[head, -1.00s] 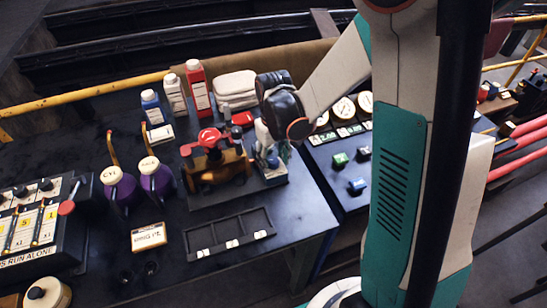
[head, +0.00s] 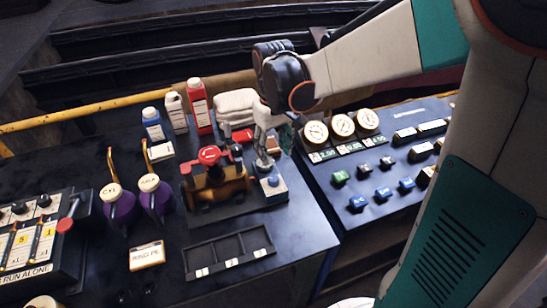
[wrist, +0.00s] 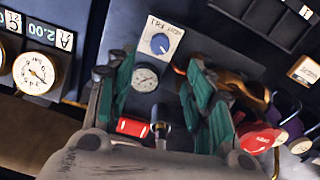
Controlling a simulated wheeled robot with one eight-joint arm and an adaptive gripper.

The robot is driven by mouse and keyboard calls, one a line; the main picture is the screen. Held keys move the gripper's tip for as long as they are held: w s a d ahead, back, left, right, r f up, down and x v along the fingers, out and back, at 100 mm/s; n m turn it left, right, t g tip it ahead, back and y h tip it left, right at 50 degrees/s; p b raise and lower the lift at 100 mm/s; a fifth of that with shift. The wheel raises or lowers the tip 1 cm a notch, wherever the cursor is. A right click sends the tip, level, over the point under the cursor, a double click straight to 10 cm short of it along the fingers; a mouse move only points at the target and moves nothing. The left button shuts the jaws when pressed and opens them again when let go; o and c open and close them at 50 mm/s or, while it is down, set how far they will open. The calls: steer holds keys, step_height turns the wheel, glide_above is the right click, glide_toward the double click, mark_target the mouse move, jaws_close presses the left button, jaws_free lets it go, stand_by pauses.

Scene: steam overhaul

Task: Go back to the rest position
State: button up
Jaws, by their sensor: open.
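My gripper (head: 268,150) hangs over the back right of the dark bench in the head view, pointing down. In the wrist view, its two green-padded fingers (wrist: 161,85) stand apart with a gap between them. A small round gauge (wrist: 145,78) and a white plate with a blue knob (wrist: 160,43) show in that gap, beyond the fingers. Nothing appears gripped. In the head view, the blue-knob unit (head: 273,186) is just below my gripper. Whether a finger touches the gauge fitting cannot be told.
Left of my gripper is a brass valve with a red handwheel (head: 209,155). Purple oil cans (head: 152,194), bottles (head: 199,105) and a compartment tray (head: 229,253) share the bench. A gauge panel (head: 385,160) stands to the right. Open space lies above the bench.

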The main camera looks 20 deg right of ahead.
steer(key=shift+r, duration=0.35)
stand_by(0.3)
steer(key=s+r+m+t, duration=0.1)
steer(key=s+r+t, duration=0.2)
steer(key=s, duration=0.4)
steer(key=s+r+m+t+b, duration=0.1)
steer(key=s+r+t, duration=0.2)
steer(key=s, duration=0.5)
steer(key=shift+t, duration=0.6)
